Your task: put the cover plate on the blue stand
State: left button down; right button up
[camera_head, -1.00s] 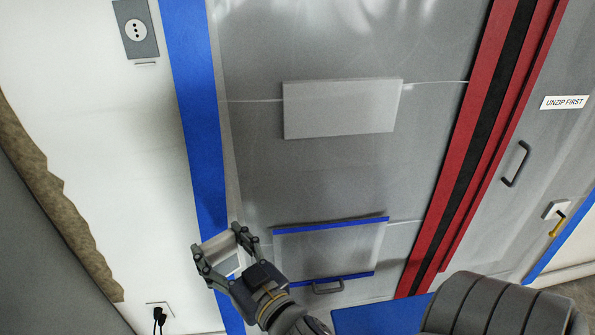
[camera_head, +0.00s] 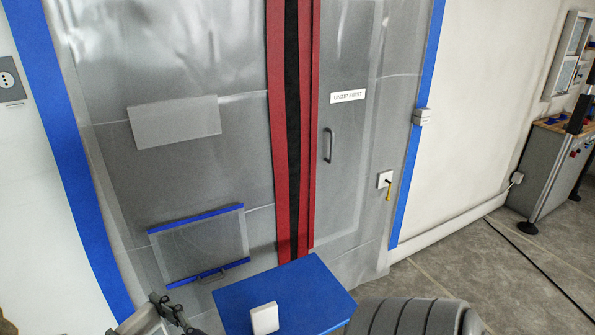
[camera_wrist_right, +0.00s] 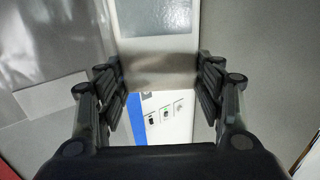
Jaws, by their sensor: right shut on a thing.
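The blue stand (camera_head: 300,288) is at the bottom centre of the head view, its top partly cut off by the lower edge. A pale, flat cover plate (camera_wrist_right: 157,72) is between the fingers of my right gripper (camera_wrist_right: 160,85) in the right wrist view. The gripper is shut on it. In the head view this gripper (camera_head: 168,308) and a pale part of the plate (camera_head: 146,322) show at the lower left edge, left of the stand and apart from it. My left gripper is not in view.
A small white block (camera_head: 264,318) sits on the blue stand. Behind stands a plastic sheet wall (camera_head: 200,60) with a red and black zip strip (camera_head: 293,130) and a door labelled "UNZIP FIRST" (camera_head: 348,96). Open floor (camera_head: 470,275) lies to the right, before a workbench (camera_head: 550,165).

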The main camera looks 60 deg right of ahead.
aim_at(317, 302)
jog(key=k+z, duration=0.15)
jog(key=z, duration=1.15)
